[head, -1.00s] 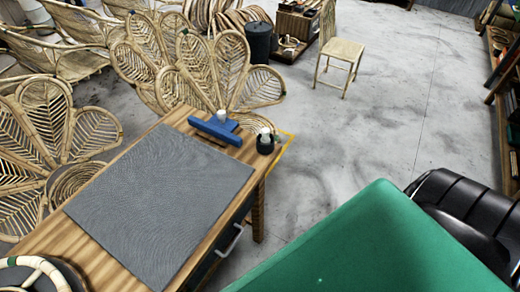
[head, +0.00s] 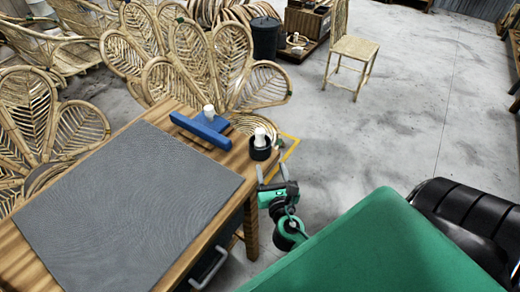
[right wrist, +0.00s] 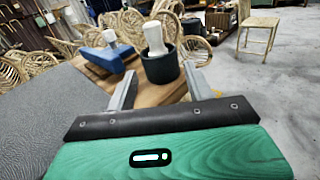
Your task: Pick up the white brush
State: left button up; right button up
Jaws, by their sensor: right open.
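A white brush-like piece (head: 260,135) stands upright in a small black cup (head: 260,152) at the table's right corner. It also shows in the right wrist view (right wrist: 155,36), with the black cup (right wrist: 160,70) below it. A second white piece (head: 208,112) stands on a blue holder (head: 203,130). I cannot tell bristles on either. My right gripper (head: 271,173) is open and empty, just off the table's right edge and on the near side of the cup. In the wrist view the cup lies beyond and between its fingers. My left gripper is out of view.
A wooden table (head: 150,270) carries a grey mat (head: 120,190). A drawer handle (head: 210,268) sticks out on its right side. Rattan chairs (head: 225,75) stand behind it. A small chair (head: 353,58) stands farther back. Concrete floor lies open on the right.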

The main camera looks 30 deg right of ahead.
aim_at(261, 140)
jog(key=shift+n, duration=0.4)
jog(key=x, duration=0.3)
jog(key=p+x, duration=0.1)
jog(key=x, duration=0.2)
jog(key=p+x, duration=0.1)
jog(key=x, duration=0.2)
jog(key=shift+a+r, duration=0.15)
jog(key=shift+r, duration=0.2)
jog(key=x, duration=0.2)
jog(key=p+x, duration=0.1)
jog(key=x, duration=0.1)
jog(key=shift+w+a+r, duration=0.15)
jog(key=shift+a+r, duration=0.05)
jog(key=shift+r, duration=0.15)
jog(key=shift+w+d, duration=0.15)
jog(key=shift+w, duration=0.2)
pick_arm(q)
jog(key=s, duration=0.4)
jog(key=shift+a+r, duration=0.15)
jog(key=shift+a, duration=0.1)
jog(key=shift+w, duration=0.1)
pick_arm(e)
jog(key=shift+c, duration=1.3)
jog(key=c, duration=0.8)
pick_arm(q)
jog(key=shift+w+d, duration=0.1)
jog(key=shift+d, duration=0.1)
